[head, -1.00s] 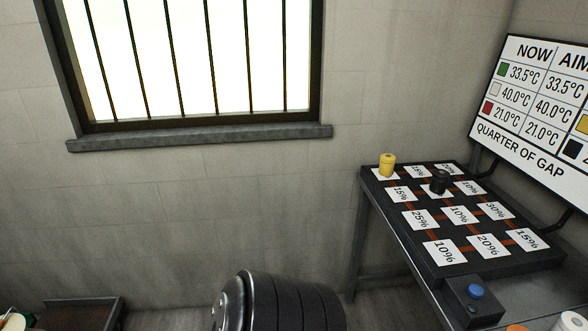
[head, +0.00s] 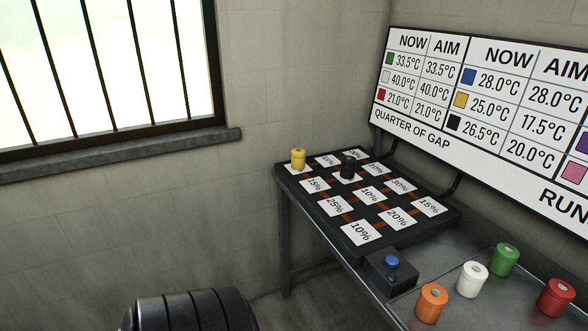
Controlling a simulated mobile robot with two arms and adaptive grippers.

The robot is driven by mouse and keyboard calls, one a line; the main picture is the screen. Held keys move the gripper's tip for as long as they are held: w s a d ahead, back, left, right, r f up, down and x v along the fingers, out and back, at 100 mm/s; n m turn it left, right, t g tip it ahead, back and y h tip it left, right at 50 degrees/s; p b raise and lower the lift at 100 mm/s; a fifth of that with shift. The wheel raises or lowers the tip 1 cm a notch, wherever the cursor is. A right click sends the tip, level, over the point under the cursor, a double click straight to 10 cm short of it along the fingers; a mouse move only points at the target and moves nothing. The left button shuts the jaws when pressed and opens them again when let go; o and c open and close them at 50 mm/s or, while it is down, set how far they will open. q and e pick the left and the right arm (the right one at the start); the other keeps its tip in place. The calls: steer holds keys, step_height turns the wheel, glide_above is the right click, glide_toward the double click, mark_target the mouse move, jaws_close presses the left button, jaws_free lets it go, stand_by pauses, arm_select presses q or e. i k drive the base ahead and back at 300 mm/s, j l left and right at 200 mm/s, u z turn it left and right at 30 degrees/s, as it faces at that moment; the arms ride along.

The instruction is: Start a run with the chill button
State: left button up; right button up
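The chill button (head: 392,262) is a blue round knob on a small dark box (head: 391,281) at the near corner of a black board (head: 352,237). The board carries white percentage cards joined by brown strips. A yellow cylinder (head: 298,159) stands on the far left card and a black cylinder (head: 348,167) stands on a card near the back. A white sign (head: 484,99) behind lists NOW and AIM temperatures by colour, with yellow at 25.0 and 17.5, black at 26.5 and 20.0. Neither gripper is in view.
Orange (head: 432,303), white (head: 472,279), green (head: 504,259) and red (head: 555,298) cylinders stand on the metal table (head: 452,254) right of the button. A dark ribbed rounded object (head: 191,311) is at the lower left, below a barred window (head: 105,60). The air above the button looks clear.

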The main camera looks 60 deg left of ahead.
mark_target(391, 262)
steer(key=u, duration=1.65)
